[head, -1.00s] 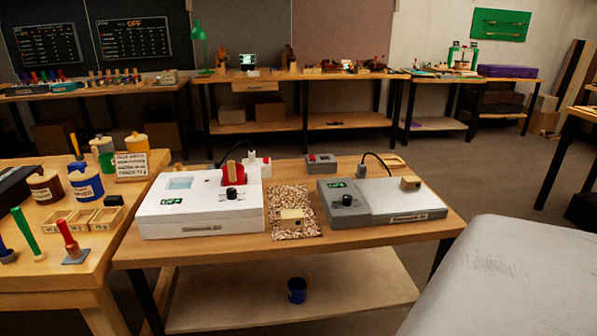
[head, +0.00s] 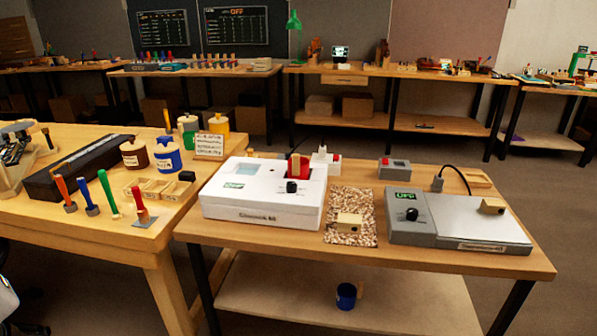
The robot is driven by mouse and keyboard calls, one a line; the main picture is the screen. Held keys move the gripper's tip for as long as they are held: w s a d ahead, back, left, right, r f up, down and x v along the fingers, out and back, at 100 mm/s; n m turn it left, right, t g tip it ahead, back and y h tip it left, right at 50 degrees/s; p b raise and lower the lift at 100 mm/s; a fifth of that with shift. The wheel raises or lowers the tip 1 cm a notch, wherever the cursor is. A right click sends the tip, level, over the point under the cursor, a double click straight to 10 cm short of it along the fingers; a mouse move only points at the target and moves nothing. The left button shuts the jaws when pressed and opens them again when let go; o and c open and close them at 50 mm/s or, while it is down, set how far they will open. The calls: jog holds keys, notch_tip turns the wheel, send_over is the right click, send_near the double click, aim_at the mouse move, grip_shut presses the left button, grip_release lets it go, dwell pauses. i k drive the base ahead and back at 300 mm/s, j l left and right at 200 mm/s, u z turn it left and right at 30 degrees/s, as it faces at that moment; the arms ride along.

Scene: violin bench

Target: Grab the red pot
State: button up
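A small red pot (head: 304,166) sits at the back right of a white box-shaped device (head: 262,213). A light wooden piece (head: 295,166) stands upright at it; I cannot tell whether it is inside the pot or in front of it. A black knob (head: 291,187) on the device is just in front of the pot. My gripper is not in view.
A grey device (head: 455,222) with a cable stands to the right, past a speckled mat (head: 350,205). A blue mug (head: 346,296) is on the lower shelf. The left table (head: 100,222) holds jars, upright colored-handled tools and a black case.

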aim_at(297, 166)
jog(key=i+l+u, duration=0.1)
jog(key=u, duration=0.3)
jog(key=l+u, duration=0.1)
jog(key=u, duration=0.3)
jog(key=i+l+u, duration=0.25)
jog(key=l, duration=0.25)
jog(key=l+u, duration=0.25)
jog(key=l, duration=0.2)
jog(key=l+u, duration=0.1)
jog(key=l, duration=1.1)
jog(key=i, duration=0.05)
